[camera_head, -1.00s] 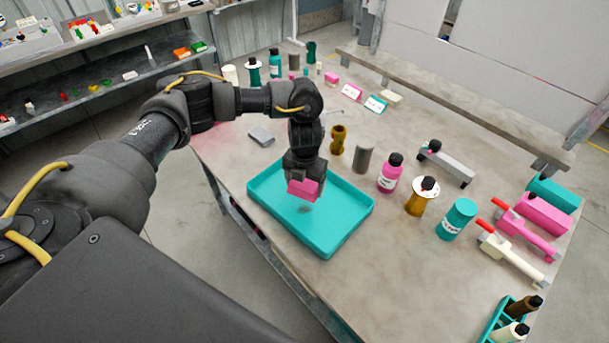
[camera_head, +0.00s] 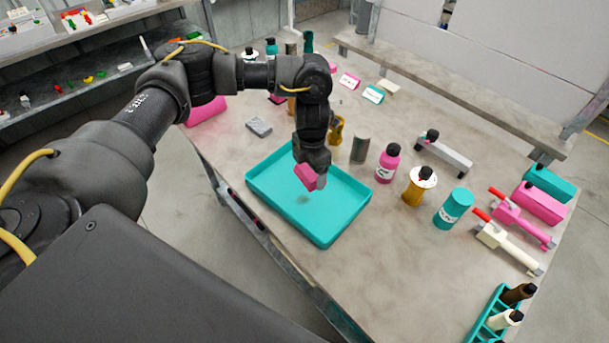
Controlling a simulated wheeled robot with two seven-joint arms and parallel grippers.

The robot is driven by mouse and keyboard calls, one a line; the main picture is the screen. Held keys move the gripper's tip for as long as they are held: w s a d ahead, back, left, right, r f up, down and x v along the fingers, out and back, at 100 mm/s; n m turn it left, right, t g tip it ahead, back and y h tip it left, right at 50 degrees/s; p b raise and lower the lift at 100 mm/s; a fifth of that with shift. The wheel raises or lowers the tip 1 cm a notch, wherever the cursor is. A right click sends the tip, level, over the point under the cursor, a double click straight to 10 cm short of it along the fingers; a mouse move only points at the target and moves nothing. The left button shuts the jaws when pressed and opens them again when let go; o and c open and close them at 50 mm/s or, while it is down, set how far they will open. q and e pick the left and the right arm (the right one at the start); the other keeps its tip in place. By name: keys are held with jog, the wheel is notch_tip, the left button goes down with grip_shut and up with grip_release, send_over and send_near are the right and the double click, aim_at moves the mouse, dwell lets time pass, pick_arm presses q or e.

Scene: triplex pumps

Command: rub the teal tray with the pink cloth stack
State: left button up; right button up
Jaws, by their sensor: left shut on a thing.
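The teal tray (camera_head: 334,228) lies on the table near its left front edge. It is shallow and its floor looks empty, with a dark shadow patch below my gripper. My left gripper (camera_head: 310,168) points down over the tray's back part and is shut on the pink cloth stack (camera_head: 306,177). The stack is a small pink block, tilted. My right gripper does not show.
A grey block (camera_head: 259,127) lies behind the tray.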

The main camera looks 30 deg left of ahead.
pick_arm(q)
jog(key=r+m, duration=0.1)
jog(key=m, duration=0.1)
jog(key=s+d+r+m, duration=0.1)
jog(key=m, duration=0.2)
jog(key=d+r+m, duration=0.1)
jog(key=m, duration=0.1)
jog(key=shift+s+d+r, duration=0.2)
jog(key=shift+s, duration=0.2)
jog(key=s+r+m, duration=0.3)
jog(key=s+m, duration=0.3)
jog(key=m, duration=0.5)
jog(key=s+r+m+b, duration=0.1)
jog(key=s+r+m, duration=0.2)
jog(key=m, duration=0.9)
jog(key=s, duration=0.2)
jog(key=shift+s+a, duration=0.3)
jog(key=shift+s, duration=0.05)
